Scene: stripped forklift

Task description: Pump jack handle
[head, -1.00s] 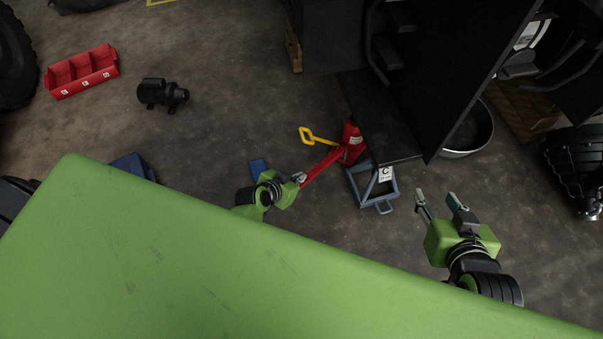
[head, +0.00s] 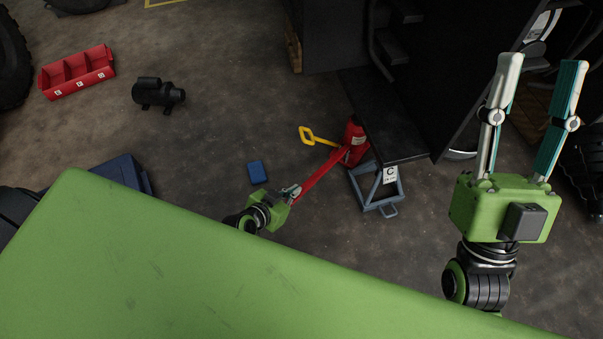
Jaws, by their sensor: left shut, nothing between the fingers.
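The red bottle jack (head: 354,143) stands on the floor by the corner of the black forklift body. Its long red handle (head: 320,174) slopes down to the lower left. My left gripper (head: 293,191) is shut with nothing visible between its fingers. Its fingertips are at the near end of the handle; whether they touch it I cannot tell. My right gripper (head: 535,80) is open and empty, raised at the right with its two long fingers pointing up the picture, well away from the jack.
A blue-grey stand (head: 377,190) marked C is right of the jack. A yellow handle (head: 318,136) sticks out left of it. A blue block (head: 257,172), a black motor (head: 158,94) and a red bin (head: 77,72) are on the floor. My green body fills the lower left.

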